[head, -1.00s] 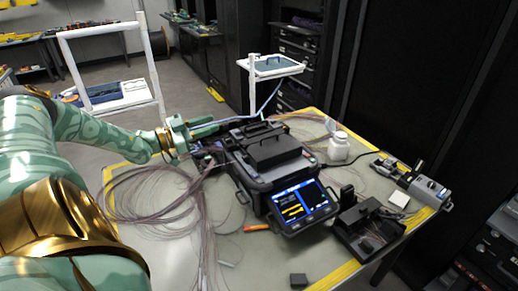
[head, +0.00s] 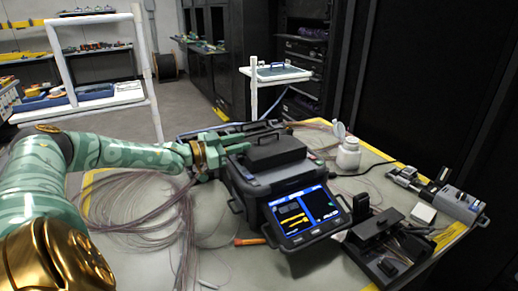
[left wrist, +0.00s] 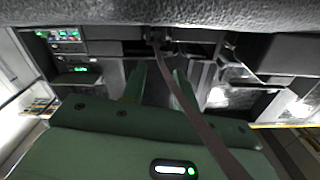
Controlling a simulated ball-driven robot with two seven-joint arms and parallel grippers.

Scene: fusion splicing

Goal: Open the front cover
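The fusion splicer (head: 245,187) stands on the table in the head view, with its lit screen (head: 305,215) tilted toward me. Its dark top cover (head: 275,152) with a raised handle looks closed. My left gripper (head: 233,142) reaches in from the left at the splicer's upper left side, close to the cover; I cannot tell whether it touches. In the left wrist view its two green fingers (left wrist: 160,85) stand apart, with a dark gap between them. A brown strap or cable crosses beside the right finger. My right gripper is not in view.
Loose fibre bundles (head: 150,205) lie left of the splicer. A white bottle (head: 348,153) stands to its right. A black tool tray (head: 385,245) and a grey device (head: 458,203) are at the right. An orange pen-like item (head: 250,241) lies in front.

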